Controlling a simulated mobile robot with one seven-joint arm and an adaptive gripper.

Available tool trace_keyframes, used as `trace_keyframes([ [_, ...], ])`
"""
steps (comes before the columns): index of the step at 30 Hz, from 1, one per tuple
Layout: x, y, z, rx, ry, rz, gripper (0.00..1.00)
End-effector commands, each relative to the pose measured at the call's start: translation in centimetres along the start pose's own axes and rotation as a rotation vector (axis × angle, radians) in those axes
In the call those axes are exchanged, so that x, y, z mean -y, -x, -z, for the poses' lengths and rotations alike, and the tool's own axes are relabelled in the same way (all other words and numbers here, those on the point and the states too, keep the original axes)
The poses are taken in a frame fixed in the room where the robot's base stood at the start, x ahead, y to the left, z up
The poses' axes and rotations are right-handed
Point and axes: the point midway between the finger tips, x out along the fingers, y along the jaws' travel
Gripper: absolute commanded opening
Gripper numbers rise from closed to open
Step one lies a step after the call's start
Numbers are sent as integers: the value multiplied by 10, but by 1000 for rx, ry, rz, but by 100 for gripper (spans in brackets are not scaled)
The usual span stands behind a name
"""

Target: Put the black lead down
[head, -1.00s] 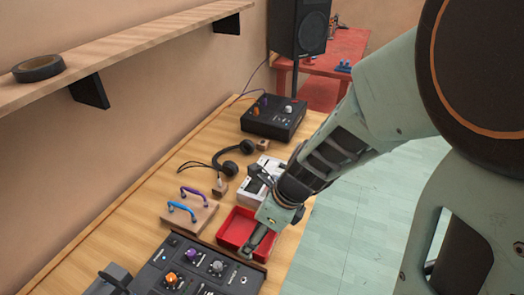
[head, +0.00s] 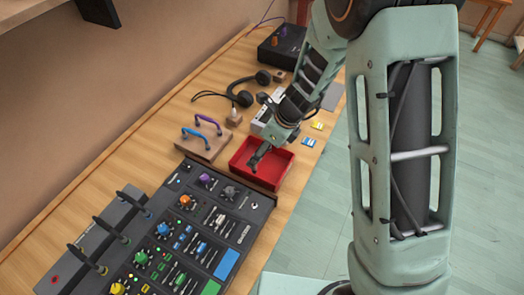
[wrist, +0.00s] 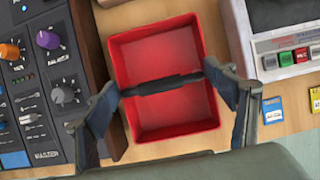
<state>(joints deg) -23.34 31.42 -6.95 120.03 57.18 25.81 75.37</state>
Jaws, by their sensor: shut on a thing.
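The black lead (wrist: 162,84) shows in the wrist view as a dark bar spanning the gap between my fingertips. My gripper (head: 258,156) is shut on it, with the fingers at its two ends. The red tray (wrist: 198,40) lies under the lead in the wrist view, and the lead crosses its middle. In the head view the tray (head: 281,176) sits on the wooden bench, with my fingertips over its left part. The lead's height above the tray floor is hard to tell, and the head view barely shows the lead.
A mixing desk (head: 178,243) stands left of the tray. A wooden block (head: 204,148) holds a purple lead (head: 208,122) and a blue lead (head: 190,132). A white device (wrist: 283,40) stands close on the tray's right in the wrist view. Headphones (head: 245,97) lie farther back.

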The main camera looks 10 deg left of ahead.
Motion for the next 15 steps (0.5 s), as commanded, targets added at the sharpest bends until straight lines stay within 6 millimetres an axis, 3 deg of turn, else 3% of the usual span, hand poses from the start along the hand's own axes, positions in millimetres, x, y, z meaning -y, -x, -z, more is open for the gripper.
trace_keyframes([
  [3,1,-12,6,0,0,1,53],
  [15,0,-17,7,0,1,2,53],
])
